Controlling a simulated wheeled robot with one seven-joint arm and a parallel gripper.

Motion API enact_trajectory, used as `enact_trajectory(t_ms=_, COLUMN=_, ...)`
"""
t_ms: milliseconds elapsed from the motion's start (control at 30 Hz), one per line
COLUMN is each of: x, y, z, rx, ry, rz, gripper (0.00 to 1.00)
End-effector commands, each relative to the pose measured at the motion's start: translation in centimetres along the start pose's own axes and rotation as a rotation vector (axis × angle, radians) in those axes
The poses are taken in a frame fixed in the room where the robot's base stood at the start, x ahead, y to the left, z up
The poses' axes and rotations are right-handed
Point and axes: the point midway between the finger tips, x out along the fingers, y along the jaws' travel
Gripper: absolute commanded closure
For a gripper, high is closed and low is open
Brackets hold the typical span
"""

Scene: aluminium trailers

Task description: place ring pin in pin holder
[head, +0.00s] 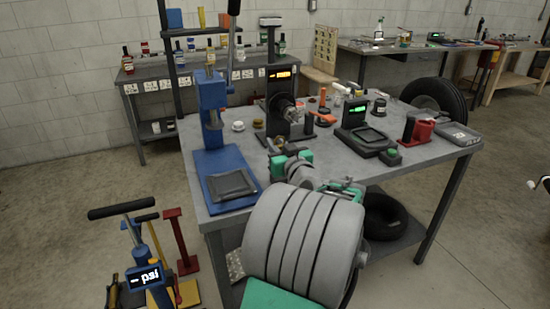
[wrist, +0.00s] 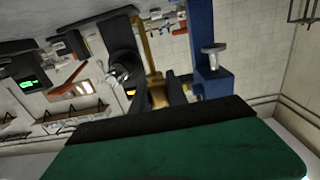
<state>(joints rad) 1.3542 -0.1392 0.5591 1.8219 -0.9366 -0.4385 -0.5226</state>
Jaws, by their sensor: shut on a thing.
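My gripper (head: 281,151) is over the near middle of the grey workbench, in front of the black machine with the orange display. In the wrist view a green finger with a black pad (wrist: 160,117) fills the bottom. A brass-coloured piece with a thin bent yellow rod (wrist: 157,92) stands up just behind the pad; it looks like the ring pin, held in my shut jaws. Its lower end is hidden by the pad, and the ring cannot be made out. I cannot tell for certain which thing is the pin holder.
A blue press (head: 212,100) with a dark plate stands left of my gripper. The black machine (head: 283,100) stands behind it.

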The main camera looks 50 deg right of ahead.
Motion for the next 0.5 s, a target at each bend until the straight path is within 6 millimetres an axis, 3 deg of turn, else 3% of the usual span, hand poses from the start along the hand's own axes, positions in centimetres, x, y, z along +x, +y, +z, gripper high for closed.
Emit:
enact_trajectory(t_ms=200, x=1.8, y=0.4, z=2.3, rx=0.0, ry=0.0, rz=0.0, gripper=1.0)
enact_trajectory(t_ms=333, x=1.7, y=0.5, z=4.7, rx=0.003, ry=-0.001, rz=0.0, gripper=1.0)
enact_trajectory(t_ms=500, x=1.7, y=0.4, z=4.9, rx=-0.002, ry=0.003, rz=0.0, gripper=1.0)
